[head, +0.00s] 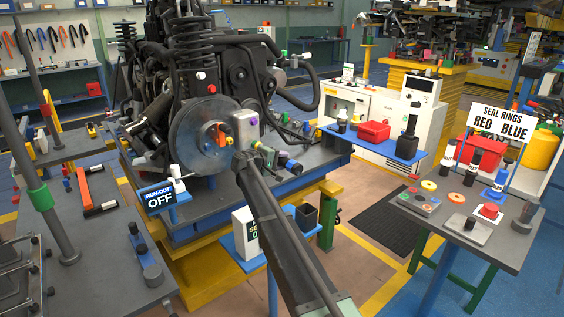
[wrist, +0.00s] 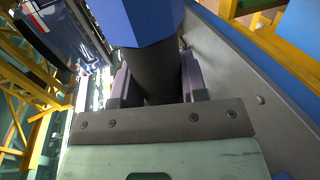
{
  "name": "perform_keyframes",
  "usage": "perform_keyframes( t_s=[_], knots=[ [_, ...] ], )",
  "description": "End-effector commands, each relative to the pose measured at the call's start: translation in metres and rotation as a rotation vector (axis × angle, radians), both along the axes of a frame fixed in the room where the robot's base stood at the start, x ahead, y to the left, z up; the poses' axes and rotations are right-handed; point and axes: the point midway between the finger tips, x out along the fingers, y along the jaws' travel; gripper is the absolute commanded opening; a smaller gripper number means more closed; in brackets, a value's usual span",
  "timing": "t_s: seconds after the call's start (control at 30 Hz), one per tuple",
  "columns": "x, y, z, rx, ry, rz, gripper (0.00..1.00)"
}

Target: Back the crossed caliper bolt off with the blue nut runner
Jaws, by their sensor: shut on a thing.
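In the wrist view my gripper (wrist: 157,88) is shut on the black grip of the blue nut runner (wrist: 146,22). Its blue faceted body fills the top of that view, and its working end is out of sight. In the head view my arm reaches up to the brake disc (head: 192,138). The grey-purple caliper (head: 245,123) sits at the disc's right edge, just above the end of my arm. I cannot make out the crossed bolt, or whether the runner touches it.
A run-out sign (head: 160,198) reading OFF stands in front of the disc. A grey bench (head: 85,255) is at left. A dark floor mat (head: 385,222) lies clear between.

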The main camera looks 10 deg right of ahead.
Motion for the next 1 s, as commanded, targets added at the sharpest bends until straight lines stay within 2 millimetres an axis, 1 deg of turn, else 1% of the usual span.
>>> perform_keyframes(
  t_s=[0.2,1.0],
  knots=[
    [0.006,0.0033,0.0005,-0.001,0.0,0.0,0.0],
    [0.0105,0.0059,0.0005,-0.001,0.0,0.0,0.0]
  ],
)
